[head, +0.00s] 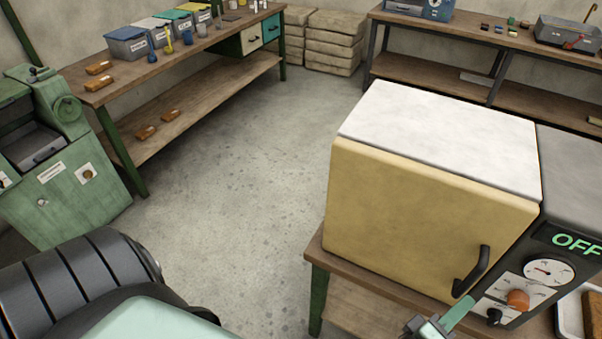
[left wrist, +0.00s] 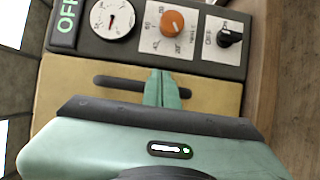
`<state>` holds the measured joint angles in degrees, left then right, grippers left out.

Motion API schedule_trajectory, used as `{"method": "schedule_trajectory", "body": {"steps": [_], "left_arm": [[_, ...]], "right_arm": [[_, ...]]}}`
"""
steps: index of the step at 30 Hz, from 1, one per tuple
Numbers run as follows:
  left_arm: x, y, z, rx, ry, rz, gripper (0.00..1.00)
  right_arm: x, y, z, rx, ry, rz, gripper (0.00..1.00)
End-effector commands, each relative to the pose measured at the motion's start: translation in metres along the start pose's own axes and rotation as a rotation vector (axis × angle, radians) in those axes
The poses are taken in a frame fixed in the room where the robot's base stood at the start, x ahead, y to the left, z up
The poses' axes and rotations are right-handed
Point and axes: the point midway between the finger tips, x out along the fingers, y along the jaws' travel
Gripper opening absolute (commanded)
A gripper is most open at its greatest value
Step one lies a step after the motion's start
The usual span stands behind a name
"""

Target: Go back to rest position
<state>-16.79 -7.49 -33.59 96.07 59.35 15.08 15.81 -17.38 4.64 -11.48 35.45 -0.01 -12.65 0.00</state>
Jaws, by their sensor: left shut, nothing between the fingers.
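The oven (head: 420,215) has a yellow door, which is closed, and a white top; its panel reads OFF. Its black handle (head: 472,271) is on the door's right side and also shows in the left wrist view (left wrist: 115,83). My left gripper (head: 466,304) is at the bottom of the head view, in front of the oven near the handle's lower end. In the left wrist view its green fingers (left wrist: 162,78) are together, empty, and overlap the handle; I cannot tell whether they touch it. My right gripper is not in view.
The oven stands on a wooden table (head: 345,270). A dial (head: 549,271) and orange knob (head: 517,299) are on its panel. A white tray (head: 566,318) is at the right edge. A green machine (head: 75,195) and workbench (head: 180,60) stand left. The floor (head: 240,180) between is clear.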

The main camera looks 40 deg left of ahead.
Motion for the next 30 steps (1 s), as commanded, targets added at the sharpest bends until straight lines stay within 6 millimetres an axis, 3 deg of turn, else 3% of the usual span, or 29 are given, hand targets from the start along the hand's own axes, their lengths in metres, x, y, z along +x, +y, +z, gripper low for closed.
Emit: {"method": "schedule_trajectory", "body": {"steps": [3,9,17,20,23,26,30], "left_arm": [[-0.024,-0.004,0.0,-0.001,0.0,-0.003,0.0],[-0.051,-0.002,0.0,0.0,-0.001,-0.001,0.0],[-0.058,0.0,0.0,0.0,0.0,0.0,0.0],[-0.059,-0.011,0.001,0.028,-0.009,-0.016,0.0],[-0.061,-0.048,0.003,0.121,-0.043,-0.071,0.0],[-0.071,-0.111,0.002,0.28,-0.106,-0.169,0.0],[-0.102,-0.215,-0.011,0.523,-0.228,-0.34,0.0]], "right_arm": [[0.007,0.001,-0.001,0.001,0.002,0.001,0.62],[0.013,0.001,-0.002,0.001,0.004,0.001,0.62],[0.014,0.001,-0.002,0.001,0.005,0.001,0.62],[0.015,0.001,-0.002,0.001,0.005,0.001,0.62],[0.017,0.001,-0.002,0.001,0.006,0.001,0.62],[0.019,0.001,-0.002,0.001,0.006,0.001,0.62],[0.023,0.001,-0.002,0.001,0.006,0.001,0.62]]}}
